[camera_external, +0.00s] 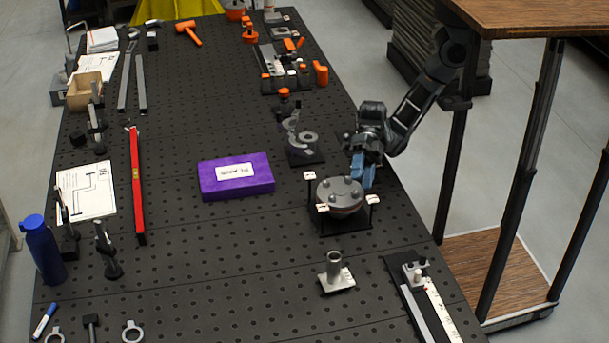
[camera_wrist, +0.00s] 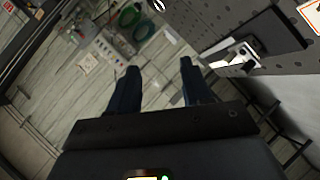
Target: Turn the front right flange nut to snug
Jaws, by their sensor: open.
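The round grey flange (camera_external: 345,207) sits on a dark stand near the right edge of the perforated table in the external view. Several nuts (camera_external: 338,181) stand on its top, and small white tags on posts surround it. I cannot tell which nut is the front right one, nor read the tags. My gripper (camera_external: 362,180) appears at the flange's back right side, its blue fingers close to the rim; contact cannot be told. In the wrist view my gripper (camera_wrist: 160,67) is open with nothing between its fingers. The flange and its nuts do not show there.
A purple box (camera_external: 236,177) lies left of the flange. A clamp-like fixture (camera_external: 302,142) stands behind it, and a grey pipe piece (camera_external: 336,272) stands in front. A wood-topped rack (camera_external: 535,18) is at the right. The wrist view shows mostly floor (camera_wrist: 60,110) and a table edge.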

